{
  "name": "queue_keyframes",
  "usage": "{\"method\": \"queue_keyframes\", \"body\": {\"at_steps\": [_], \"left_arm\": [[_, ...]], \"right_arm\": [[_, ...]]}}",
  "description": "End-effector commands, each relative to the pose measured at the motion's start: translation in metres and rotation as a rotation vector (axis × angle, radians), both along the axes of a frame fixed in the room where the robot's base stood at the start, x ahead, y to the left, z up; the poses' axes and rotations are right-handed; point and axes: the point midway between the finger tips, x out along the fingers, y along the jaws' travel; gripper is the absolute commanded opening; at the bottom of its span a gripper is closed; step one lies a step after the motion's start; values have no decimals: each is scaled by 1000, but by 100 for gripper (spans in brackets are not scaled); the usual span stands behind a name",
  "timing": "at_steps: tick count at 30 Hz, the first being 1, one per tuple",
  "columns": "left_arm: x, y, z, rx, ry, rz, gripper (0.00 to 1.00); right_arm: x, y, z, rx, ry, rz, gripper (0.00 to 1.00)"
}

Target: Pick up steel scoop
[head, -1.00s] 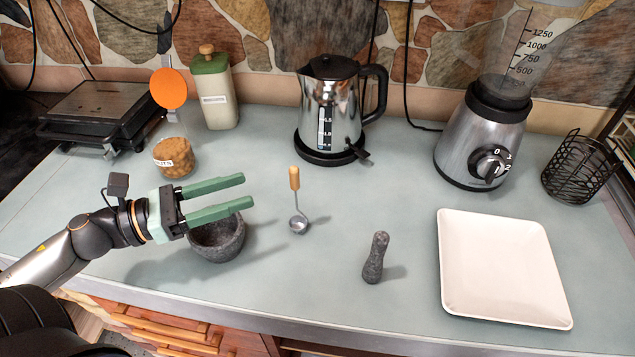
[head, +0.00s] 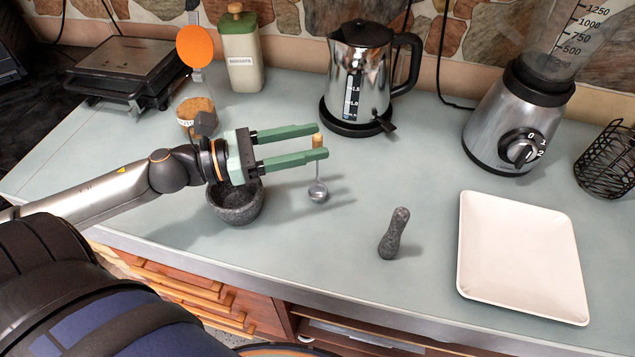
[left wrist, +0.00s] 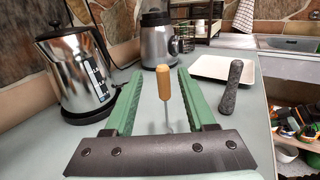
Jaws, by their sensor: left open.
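The steel scoop (head: 318,190) stands upright on the counter, with a round steel bowl at the bottom and a wooden handle at the top. My left gripper (head: 321,142) is open, with green fingers pointing right, and its fingertips are at the height of the wooden handle. In the left wrist view the scoop's handle (left wrist: 163,83) shows upright between the two fingers, toward their tips, with no visible contact. The thin shaft is partly hidden behind the gripper's dark front plate in that view. My right gripper is not in view.
A stone mortar (head: 236,207) stands beneath my left gripper, and a pestle (head: 394,234) stands to the right. A kettle (head: 361,75) is behind the scoop. A white square plate (head: 522,255) lies at right. The counter between scoop and pestle is clear.

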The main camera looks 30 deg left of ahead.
Motion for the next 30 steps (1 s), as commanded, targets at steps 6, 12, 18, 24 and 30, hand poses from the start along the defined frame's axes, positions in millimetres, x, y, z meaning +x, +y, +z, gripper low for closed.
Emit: {"method": "queue_keyframes", "body": {"at_steps": [6,12,18,24,30], "left_arm": [[10,-14,-2,0,-4,-2,56],[21,-26,-4,0,-4,1,56],[30,-35,-6,0,-1,1,56],[32,-38,-7,1,0,0,56],[32,-38,-7,1,1,0,54]], "right_arm": [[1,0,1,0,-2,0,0],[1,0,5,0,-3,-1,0],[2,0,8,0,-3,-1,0],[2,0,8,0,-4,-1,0],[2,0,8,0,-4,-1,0]]}}
